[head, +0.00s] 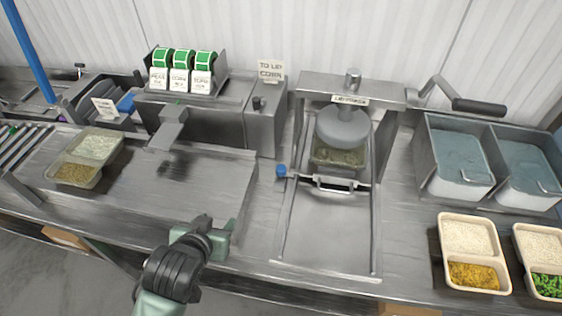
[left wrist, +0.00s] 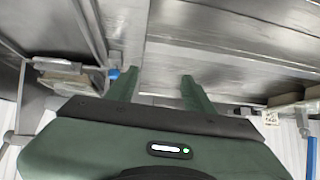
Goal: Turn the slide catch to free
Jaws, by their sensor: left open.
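The slide catch with a blue knob (head: 281,170) sits at the left end of the slide's front bar, beside the press. The blue knob also shows in the left wrist view (left wrist: 113,74), just left of the fingers. The slide (head: 336,183) has a front handle and sits at the back of its rails, under the round press head (head: 342,128). A tray of food (head: 336,158) lies under the head. My left gripper (head: 214,230) is open and empty over the counter's front, left of and nearer than the catch. Its two fingers show apart in the left wrist view (left wrist: 158,88). My right gripper is out of view.
A filled two-part tray (head: 85,158) lies by the rollers. Two bins (head: 455,150) and filled trays (head: 470,254) stand at right. The rails' front (head: 325,235) is clear.

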